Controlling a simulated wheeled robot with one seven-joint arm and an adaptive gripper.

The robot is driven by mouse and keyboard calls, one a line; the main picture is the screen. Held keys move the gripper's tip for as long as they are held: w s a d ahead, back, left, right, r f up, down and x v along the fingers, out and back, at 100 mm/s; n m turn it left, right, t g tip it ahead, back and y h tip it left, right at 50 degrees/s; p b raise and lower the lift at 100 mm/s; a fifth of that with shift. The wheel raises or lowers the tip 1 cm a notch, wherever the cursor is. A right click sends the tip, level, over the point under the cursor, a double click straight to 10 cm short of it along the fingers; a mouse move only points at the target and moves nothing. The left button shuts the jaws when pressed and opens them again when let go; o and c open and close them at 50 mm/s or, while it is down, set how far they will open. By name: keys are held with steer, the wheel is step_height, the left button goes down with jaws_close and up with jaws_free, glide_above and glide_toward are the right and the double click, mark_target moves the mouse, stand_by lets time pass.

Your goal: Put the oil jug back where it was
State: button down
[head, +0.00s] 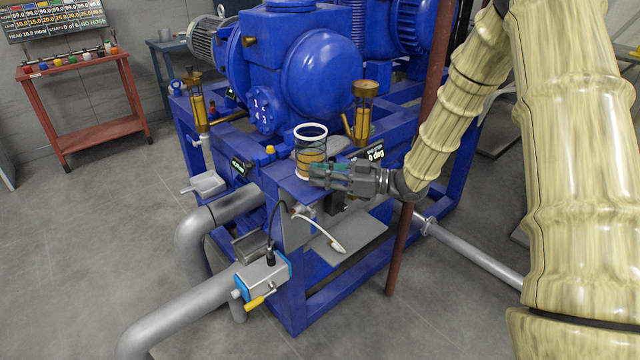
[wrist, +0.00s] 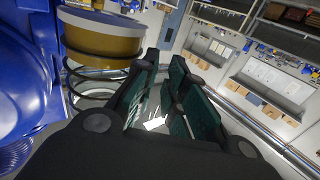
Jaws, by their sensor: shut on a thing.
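The oil jug (head: 311,156) is a clear cylinder with a white rim, dark rings and amber oil in its lower part. It is upright in the head view, by the corner of the blue pump frame; I cannot tell whether its base touches the frame. My gripper (head: 320,176) reaches in from the right, lying flat at the jug's lower side, and is shut on the jug. In the wrist view the jug (wrist: 100,40) fills the upper left, beside the green finger pads (wrist: 165,85). The exact place of contact is hidden.
The blue pump (head: 300,65) stands behind the jug, with brass-topped amber glasses (head: 362,122) (head: 198,110) on either side. A grey pipe (head: 185,305) with a yellow-handled valve (head: 262,280) lies in front. A red post (head: 400,240) stands near my arm. A red cart (head: 95,130) is far left.

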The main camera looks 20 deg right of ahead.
steer(key=shift+w+d, duration=0.1)
steer(key=shift+w, duration=0.2)
steer(key=shift+f+p, duration=0.3)
steer(key=shift+f, duration=1.45)
steer(key=shift+f, duration=0.15)
steer(key=c, duration=1.5)
jaws_free()
